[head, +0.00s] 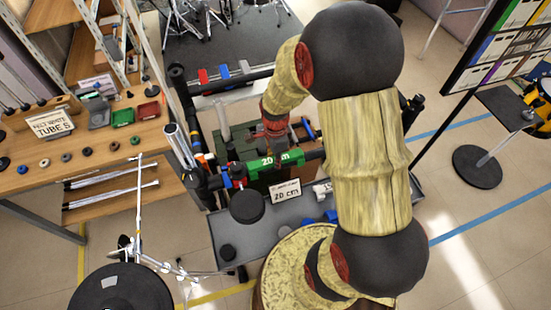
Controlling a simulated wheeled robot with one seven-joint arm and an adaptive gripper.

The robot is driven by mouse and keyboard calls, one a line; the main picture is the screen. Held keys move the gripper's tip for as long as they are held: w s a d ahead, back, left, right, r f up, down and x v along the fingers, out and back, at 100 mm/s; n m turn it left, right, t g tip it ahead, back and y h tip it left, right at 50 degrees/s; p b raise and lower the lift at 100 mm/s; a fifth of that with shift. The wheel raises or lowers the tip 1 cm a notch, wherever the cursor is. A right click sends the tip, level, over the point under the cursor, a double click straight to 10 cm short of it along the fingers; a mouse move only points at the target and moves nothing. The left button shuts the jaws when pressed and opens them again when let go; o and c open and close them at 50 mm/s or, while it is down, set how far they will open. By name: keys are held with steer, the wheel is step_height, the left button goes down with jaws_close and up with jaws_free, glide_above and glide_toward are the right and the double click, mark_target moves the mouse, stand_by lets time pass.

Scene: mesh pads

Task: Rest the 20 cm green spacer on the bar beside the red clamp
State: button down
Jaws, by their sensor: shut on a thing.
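The green spacer (262,164), marked "20 cm", lies nearly level across the picture in the head view, just below my gripper (273,148). My gripper points down and is shut on it; the fingertips are small and partly dark against it. A red clamp (203,76) sits on the dark far bar (245,80), beside a blue clamp (224,72). Another red piece (238,172) shows at the spacer's left end, with a blue piece beside it. I cannot tell whether they touch the spacer. The spacer is apart from the far bar.
A "20 cm" card (286,190) stands on the grey tray (235,262) below the spacer. A round black pad (247,206) is close to the spacer's left end. Upright tubes (178,145) stand left. A wooden table (95,150) and drum pad (120,290) are farther left.

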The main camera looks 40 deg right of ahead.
steer(key=c, duration=1.5)
jaws_free()
step_height(320, 180, up, 12)
